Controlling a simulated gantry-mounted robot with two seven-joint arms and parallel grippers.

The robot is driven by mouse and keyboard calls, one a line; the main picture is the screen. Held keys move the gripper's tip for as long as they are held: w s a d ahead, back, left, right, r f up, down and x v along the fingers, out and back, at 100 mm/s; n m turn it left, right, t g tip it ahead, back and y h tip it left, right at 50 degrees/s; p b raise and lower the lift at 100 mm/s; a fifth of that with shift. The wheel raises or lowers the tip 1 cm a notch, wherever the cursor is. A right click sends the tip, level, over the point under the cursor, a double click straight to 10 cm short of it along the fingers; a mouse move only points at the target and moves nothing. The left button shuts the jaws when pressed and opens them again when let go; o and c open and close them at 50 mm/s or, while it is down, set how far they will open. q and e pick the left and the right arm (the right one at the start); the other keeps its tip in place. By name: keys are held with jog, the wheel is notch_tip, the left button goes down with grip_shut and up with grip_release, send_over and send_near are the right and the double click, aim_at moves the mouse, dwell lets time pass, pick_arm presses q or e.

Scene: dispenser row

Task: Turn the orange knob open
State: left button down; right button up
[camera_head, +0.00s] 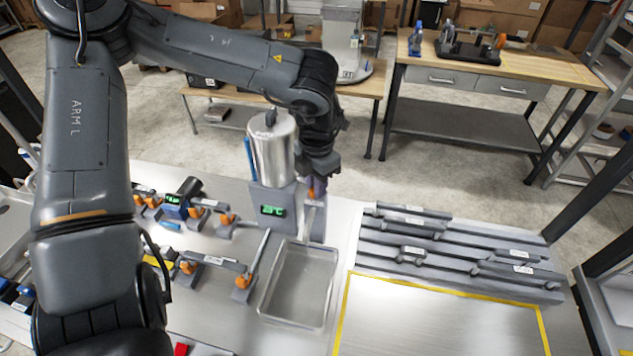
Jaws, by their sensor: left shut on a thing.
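A dispenser (273,150) with a steel cylinder, dark lid knob and grey base stands at the back of the bench. A green display shows on its front. A small patch of orange knob (312,194) shows at its right side, mostly hidden by my gripper. My left gripper (316,181) points down there and is shut on the knob. The fingers are small and partly dark, so the knob's turn angle cannot be told. A shallow clear tray (330,290) sits in front of the dispenser. My right gripper is out of view.
Several clamp-like fixtures with orange parts (243,281) stand left of the tray. Grey slotted racks (450,250) and a yellow-bordered plate (440,320) lie to the right. A blue stick-like thing (249,157) stands beside the cylinder. The yellow-bordered area is clear.

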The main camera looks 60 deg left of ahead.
pick_arm(q)
jog(key=n, duration=0.3)
jog(key=shift+n, duration=2.1)
jog(key=c, duration=1.1)
grip_release()
notch_tip(320, 180, up, 11)
jog(key=p, duration=0.1)
jog(key=shift+d, duration=0.1)
